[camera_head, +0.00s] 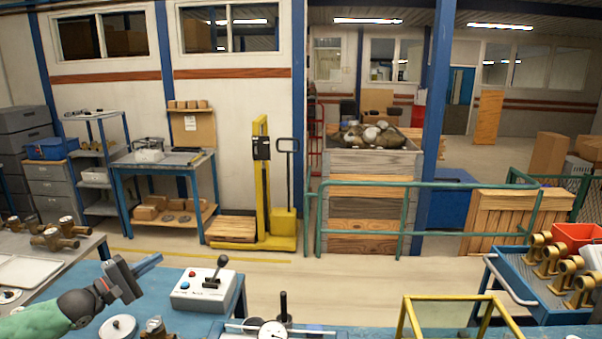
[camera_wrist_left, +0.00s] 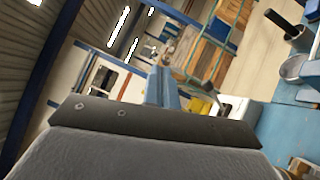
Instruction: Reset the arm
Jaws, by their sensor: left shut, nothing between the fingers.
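My left gripper (camera_head: 147,264) is at the lower left of the head view, raised above the blue bench (camera_head: 70,290). It is shut and empty, its blue fingers pointing up and to the right. In the left wrist view its closed fingers (camera_wrist_left: 161,86) stand up past the dark gripper body. My arm enters from the lower left corner. A white control box (camera_head: 205,290) with a black lever (camera_head: 215,270) and red and blue buttons stands on the bench right of the gripper, apart from it. My right gripper is not in view.
A gauge (camera_head: 272,331) sits at the front edge of the head view. Brass meters (camera_head: 57,238) lie on a table at left. A blue cart (camera_head: 530,285) with brass fittings and a red bin (camera_head: 575,236) is at right. A yellow frame (camera_head: 460,312) stands lower right.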

